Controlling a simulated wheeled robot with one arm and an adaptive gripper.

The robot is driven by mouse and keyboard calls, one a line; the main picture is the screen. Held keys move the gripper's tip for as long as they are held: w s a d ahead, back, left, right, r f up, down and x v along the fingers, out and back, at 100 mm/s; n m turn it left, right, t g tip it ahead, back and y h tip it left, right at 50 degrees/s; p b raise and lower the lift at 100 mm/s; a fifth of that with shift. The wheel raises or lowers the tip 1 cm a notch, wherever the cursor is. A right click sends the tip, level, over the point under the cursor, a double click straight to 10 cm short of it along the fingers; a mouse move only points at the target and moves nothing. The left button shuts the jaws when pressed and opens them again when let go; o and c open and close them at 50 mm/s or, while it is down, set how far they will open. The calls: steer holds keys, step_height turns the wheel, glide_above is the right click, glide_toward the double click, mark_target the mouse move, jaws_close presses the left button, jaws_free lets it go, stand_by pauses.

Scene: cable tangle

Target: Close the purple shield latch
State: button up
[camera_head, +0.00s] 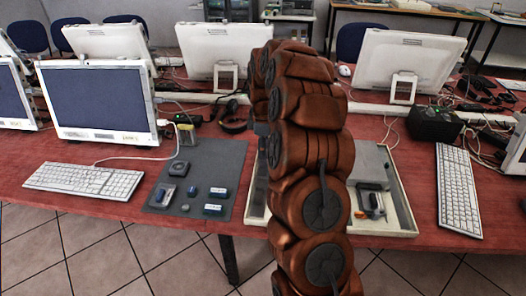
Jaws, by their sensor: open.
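I see no purple latch in this view; the arm may hide it. A pale shallow tray (402,200) lies on the red table, partly behind my brown arm. In it is a grey box-like block (371,163), with a small dark part with a bit of orange (373,203) in front of it. My arm rises through the middle of the picture and covers the tray's left and centre. I cannot make out my gripper or its fingertips; they are hidden behind the arm or out of view.
A dark grey mat (226,163) left of the tray holds several small grey and blue parts. Keyboards (83,181) (458,190) lie at both sides. Monitors (104,103) and a black box (434,123) stand behind. Loose cables run across the red table (120,218).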

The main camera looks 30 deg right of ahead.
steer(key=shift+f, duration=1)
jaws_close()
